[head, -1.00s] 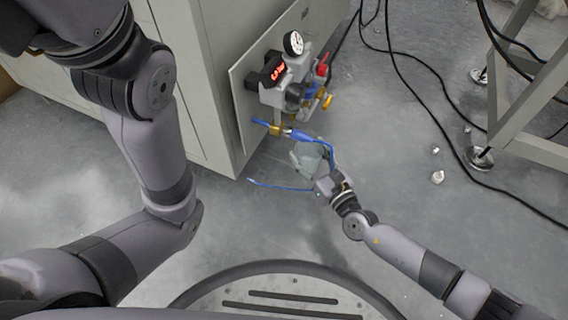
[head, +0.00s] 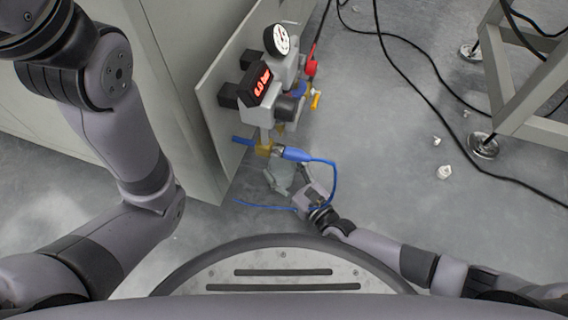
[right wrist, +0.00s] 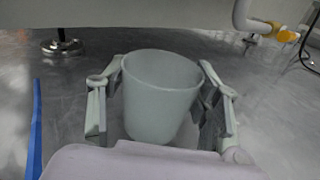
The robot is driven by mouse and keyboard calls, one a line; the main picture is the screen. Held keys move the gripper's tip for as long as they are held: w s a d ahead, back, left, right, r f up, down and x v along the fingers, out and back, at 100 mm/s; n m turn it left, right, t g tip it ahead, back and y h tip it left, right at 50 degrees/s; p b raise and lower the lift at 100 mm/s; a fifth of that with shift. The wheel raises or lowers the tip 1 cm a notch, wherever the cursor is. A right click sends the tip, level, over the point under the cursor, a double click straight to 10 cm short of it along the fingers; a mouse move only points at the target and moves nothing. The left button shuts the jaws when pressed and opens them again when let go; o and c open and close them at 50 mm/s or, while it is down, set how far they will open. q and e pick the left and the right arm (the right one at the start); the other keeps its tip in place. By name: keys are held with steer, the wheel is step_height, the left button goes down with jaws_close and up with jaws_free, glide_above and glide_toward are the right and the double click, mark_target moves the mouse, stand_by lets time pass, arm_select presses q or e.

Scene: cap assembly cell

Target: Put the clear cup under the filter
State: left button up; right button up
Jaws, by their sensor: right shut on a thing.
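The clear cup (right wrist: 160,100) is upright, mouth up, between the two fingers of my right gripper (right wrist: 161,70) in the right wrist view. The fingers close on its sides. In the head view the pale, see-through cup (head: 282,172) shows faintly in my right gripper (head: 288,177), just below the blue hose fitting. The filter unit (head: 262,122) is a grey body on a panel, with a gauge and a red-lit display. The cup shows lower in the picture than the unit, apart from its body; the height gap is unclear. My left gripper is out of view.
A blue hose (head: 334,180) loops beside my right gripper. The mounting panel (head: 215,125) and cabinet (head: 170,90) stand to the left. A metal frame leg (head: 484,146), black cables (head: 425,95) and small white pieces (head: 444,172) are on the right floor.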

steer(key=shift+f, duration=0.5)
steer(key=shift+w+r, duration=0.1)
steer(key=shift+r, duration=0.05)
steer(key=o, duration=0.9)
steer(key=shift+o, duration=0.2)
